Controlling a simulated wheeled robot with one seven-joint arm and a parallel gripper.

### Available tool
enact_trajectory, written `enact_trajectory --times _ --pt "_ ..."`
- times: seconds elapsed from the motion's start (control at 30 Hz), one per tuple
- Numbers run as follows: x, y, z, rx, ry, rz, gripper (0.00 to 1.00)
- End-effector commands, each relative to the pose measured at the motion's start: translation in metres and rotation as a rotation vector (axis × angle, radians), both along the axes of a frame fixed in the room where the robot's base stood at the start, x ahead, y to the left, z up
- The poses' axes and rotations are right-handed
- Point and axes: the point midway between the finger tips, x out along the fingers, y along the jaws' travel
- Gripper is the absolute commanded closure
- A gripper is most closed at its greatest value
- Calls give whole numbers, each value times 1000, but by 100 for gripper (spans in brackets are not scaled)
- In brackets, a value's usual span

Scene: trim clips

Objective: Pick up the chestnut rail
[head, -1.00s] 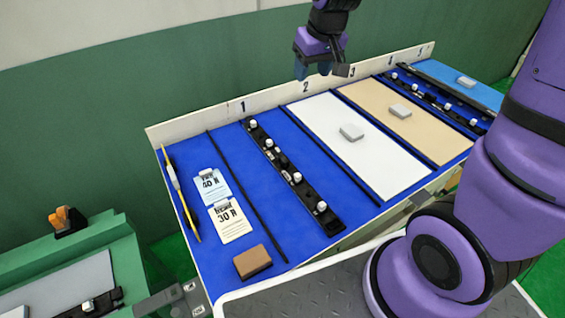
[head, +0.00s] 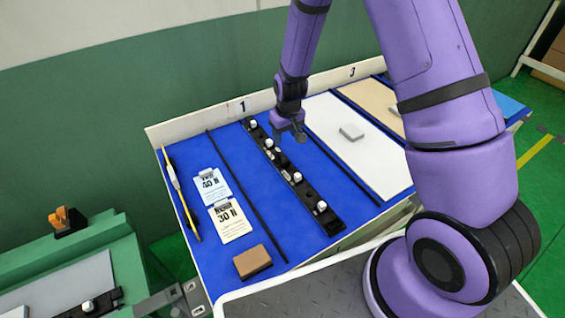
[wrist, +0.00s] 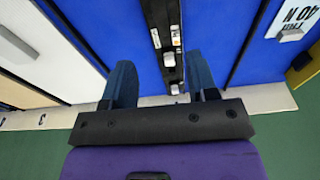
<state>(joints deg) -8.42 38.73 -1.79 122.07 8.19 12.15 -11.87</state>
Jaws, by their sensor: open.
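A dark rail with several white clips (head: 309,193) lies along the blue bench at slot 1; I see no clearly chestnut-coloured rail. My gripper (head: 289,136) is open and points down near the far half of this rail. In the wrist view, my gripper's two blue fingers (wrist: 161,78) are spread apart, with the dark rail (wrist: 158,22) running between them in the picture. Nothing is held. The exact height above the rail cannot be told.
The blue bench has a low white back wall (head: 200,120). Left of the rail are a thin black strip (head: 233,171), two label cards (head: 229,218), a yellow stick (head: 183,200) and a brown block (head: 252,262). A white panel (head: 375,165) with a grey block (head: 351,132) lies to the right.

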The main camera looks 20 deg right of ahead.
Motion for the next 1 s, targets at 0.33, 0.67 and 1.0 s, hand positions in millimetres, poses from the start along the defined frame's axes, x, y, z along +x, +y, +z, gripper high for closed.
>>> enact_trajectory --times 0.33,0.67,1.0 --pt "3 1 -39 -3 8 4 47" --pt "7 2 -66 -2 5 4 47" --pt "10 5 -104 -3 7 3 47"
